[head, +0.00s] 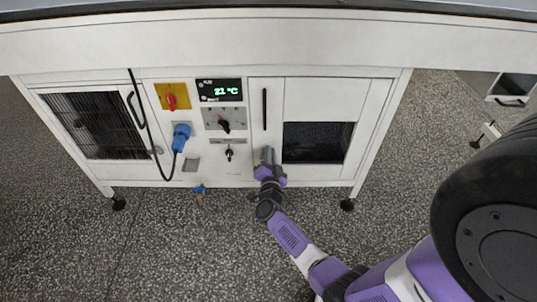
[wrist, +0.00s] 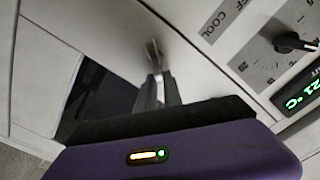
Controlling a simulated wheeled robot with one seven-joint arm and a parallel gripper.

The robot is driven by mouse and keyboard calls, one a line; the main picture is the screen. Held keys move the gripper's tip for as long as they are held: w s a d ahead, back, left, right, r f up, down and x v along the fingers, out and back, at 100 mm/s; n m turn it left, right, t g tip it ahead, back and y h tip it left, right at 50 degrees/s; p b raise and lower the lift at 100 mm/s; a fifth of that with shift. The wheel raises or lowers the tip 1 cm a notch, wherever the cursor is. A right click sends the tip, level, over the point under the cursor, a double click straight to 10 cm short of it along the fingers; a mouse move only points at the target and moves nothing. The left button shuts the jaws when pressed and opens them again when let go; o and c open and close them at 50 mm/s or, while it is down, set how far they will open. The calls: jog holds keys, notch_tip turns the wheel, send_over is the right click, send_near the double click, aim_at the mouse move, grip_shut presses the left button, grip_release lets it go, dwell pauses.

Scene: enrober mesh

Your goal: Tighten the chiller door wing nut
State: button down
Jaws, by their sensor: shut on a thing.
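My gripper (head: 266,157) is at the front of the white cabinet, low on the left edge of the right-hand chiller door (head: 266,135). In the wrist view my gripper (wrist: 156,75) has its fingers close together, shut on the small metallic wing nut (wrist: 152,50) against the white panel. Only a narrow part of the wing nut shows there. In the head view my gripper hides it. The door lies flat in line with the cabinet front.
Left of the door are a temperature display (head: 219,90), a black knob (head: 224,126), a red switch (head: 171,102) and a blue plug (head: 181,133) with a black cable. A vertical black handle (head: 264,109) is above my gripper. Speckled floor (head: 250,250) lies in front.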

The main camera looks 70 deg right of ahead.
jog(key=shift+s+d+f+m+b, duration=0.15)
jog(key=shift+f+m+b, duration=0.4)
jog(key=shift+m, duration=1.1)
jog(key=shift+s+a+f+m+b, duration=0.15)
jog(key=shift+m+b, duration=0.65)
jog(key=shift+m, duration=0.8)
jog(key=shift+s+d+f+m+b, duration=0.2)
jog(key=shift+f+m+b, duration=0.35)
jog(key=shift+m, duration=1.1)
jog(key=shift+r, duration=0.1)
jog(key=c, duration=1.5)
grip_release()
jog(key=shift+a, duration=0.15)
jog(key=p+v, duration=0.2)
jog(key=v, duration=0.5)
jog(key=shift+s+a, duration=0.1)
jog(key=shift+a, duration=0.15)
